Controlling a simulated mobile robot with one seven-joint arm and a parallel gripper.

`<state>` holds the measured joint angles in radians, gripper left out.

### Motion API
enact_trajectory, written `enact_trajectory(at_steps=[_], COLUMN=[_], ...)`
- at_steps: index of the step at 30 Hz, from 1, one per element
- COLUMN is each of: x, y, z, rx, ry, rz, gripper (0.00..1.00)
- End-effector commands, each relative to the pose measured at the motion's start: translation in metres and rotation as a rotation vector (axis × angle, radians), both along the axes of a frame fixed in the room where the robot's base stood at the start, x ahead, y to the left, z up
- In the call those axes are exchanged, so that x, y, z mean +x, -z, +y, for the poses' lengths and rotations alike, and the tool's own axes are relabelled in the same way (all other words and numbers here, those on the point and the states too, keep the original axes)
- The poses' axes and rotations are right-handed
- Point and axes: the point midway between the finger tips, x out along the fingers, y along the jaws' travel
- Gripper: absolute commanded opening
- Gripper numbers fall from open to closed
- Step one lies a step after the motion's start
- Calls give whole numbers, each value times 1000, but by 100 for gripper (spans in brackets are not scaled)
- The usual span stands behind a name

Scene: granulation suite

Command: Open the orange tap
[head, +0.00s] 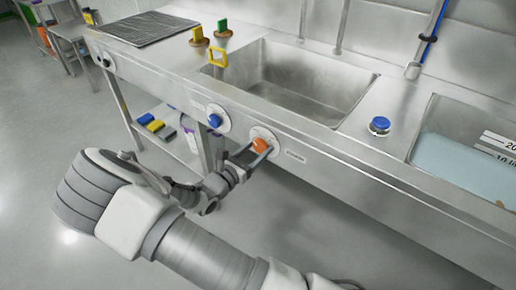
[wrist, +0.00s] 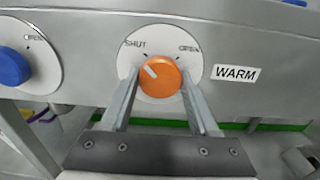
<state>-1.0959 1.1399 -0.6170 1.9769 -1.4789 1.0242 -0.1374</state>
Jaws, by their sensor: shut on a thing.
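The orange tap (head: 261,145) is a round knob on a white dial plate on the front panel of the steel sink unit. In the wrist view the orange tap (wrist: 160,76) has a white pointer line aimed up and left, toward the word SHUT. OPEN is marked at the upper right of the plate (wrist: 160,32). My gripper (head: 256,151) is at the knob. In the wrist view its two fingers (wrist: 160,84) lie on the left and right sides of the knob, shut on it.
A blue tap (wrist: 12,67) on its own dial is to the left, also in the head view (head: 214,120). A WARM label (wrist: 237,73) is right of the orange dial. Above are an empty basin (head: 298,82) and a basin with water (head: 455,155). Floor in front is clear.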

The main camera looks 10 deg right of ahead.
Motion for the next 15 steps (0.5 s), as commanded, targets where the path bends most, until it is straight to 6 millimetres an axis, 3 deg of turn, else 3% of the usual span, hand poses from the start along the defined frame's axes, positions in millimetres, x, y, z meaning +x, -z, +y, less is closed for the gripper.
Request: enact_trajectory(at_steps=[15], x=[0], y=[1], z=[1], rx=[160], ry=[0], rz=[-157], gripper=[6])
